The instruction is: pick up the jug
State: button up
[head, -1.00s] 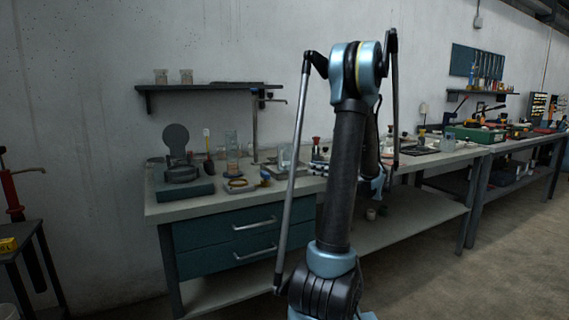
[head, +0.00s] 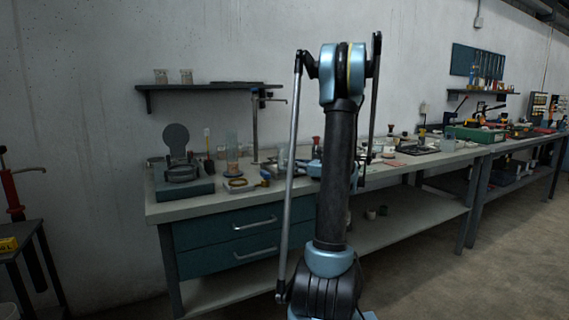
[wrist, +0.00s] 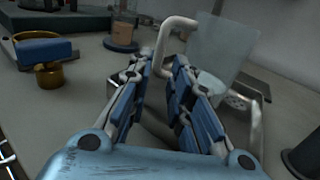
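The jug's base is partly hidden by the right finger. In the head view the jug (head: 282,158) is small on the bench, and my arm covers most of my gripper there.
A metal tray with a perforated part (wrist: 240,101) lies by the jug. A brass pot with a blue block (wrist: 45,60) is at left, and a dark round object (wrist: 304,158) at lower right. A glass cylinder on a dark base (wrist: 122,30) stands behind. The workbench (head: 190,207) is crowded.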

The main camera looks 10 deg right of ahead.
aim_at(281, 163)
jog(key=shift+x, duration=2.45)
jog(key=shift+s+a, duration=0.1)
jog(key=shift+a, duration=0.05)
grip_shut()
jog(key=shift+r, duration=0.15)
